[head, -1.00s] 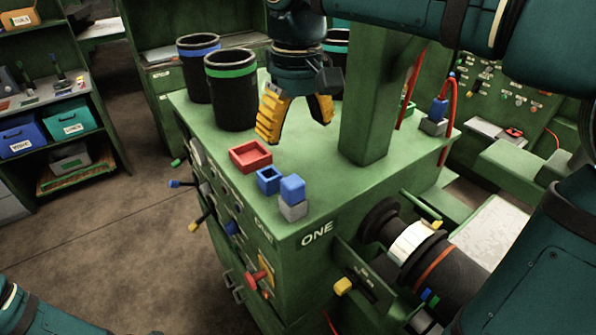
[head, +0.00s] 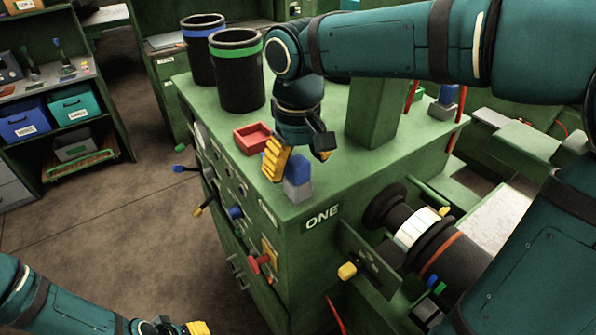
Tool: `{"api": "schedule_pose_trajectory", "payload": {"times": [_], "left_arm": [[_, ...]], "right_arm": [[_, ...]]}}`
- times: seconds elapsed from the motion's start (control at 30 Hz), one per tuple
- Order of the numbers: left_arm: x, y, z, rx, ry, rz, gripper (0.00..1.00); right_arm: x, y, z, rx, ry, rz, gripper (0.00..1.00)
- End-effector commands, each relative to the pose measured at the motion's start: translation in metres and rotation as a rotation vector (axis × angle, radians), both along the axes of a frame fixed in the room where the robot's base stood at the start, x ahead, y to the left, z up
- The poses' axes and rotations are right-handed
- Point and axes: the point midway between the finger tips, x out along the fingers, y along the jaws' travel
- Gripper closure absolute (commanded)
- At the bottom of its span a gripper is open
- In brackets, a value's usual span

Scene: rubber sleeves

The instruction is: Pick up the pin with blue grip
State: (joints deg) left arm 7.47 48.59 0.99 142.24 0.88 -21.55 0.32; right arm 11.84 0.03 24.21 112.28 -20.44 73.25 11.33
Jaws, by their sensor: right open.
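A pin with a blue grip (head: 299,169) stands upright in a grey block (head: 298,190) near the front corner of the green cabinet top. My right gripper (head: 300,160) is open and reaches down from above. One yellow finger is left of the blue grip; the other, mostly hidden, is behind it to the right. I cannot tell whether they touch it. A second blue-topped piece on a grey base (head: 446,95) stands at the right edge of the top. My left gripper (head: 197,328) shows only partly at the bottom edge; its opening is unclear.
A red tray (head: 252,137) is left of my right gripper; a small blue tray is mostly hidden behind its finger. Two black cups, with blue (head: 203,48) and green (head: 238,80) bands, stand behind. A green post (head: 371,115) rises to the right.

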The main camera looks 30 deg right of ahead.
Motion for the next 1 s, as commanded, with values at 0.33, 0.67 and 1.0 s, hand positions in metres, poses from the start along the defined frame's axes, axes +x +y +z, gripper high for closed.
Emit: {"api": "schedule_pose_trajectory", "payload": {"times": [0.33,0.67,1.0], "left_arm": [[0.000,0.000,-0.004,0.001,0.000,0.000,0.53],[0.000,0.000,-0.003,0.001,0.000,0.000,0.53],[0.000,0.000,-0.003,0.001,0.000,0.000,0.53]], "right_arm": [[0.000,-0.001,-0.019,-0.001,0.000,0.000,0.27],[0.000,0.000,-0.019,-0.001,0.000,0.000,1.00],[0.000,-0.001,-0.019,0.000,0.001,0.000,1.00]]}}
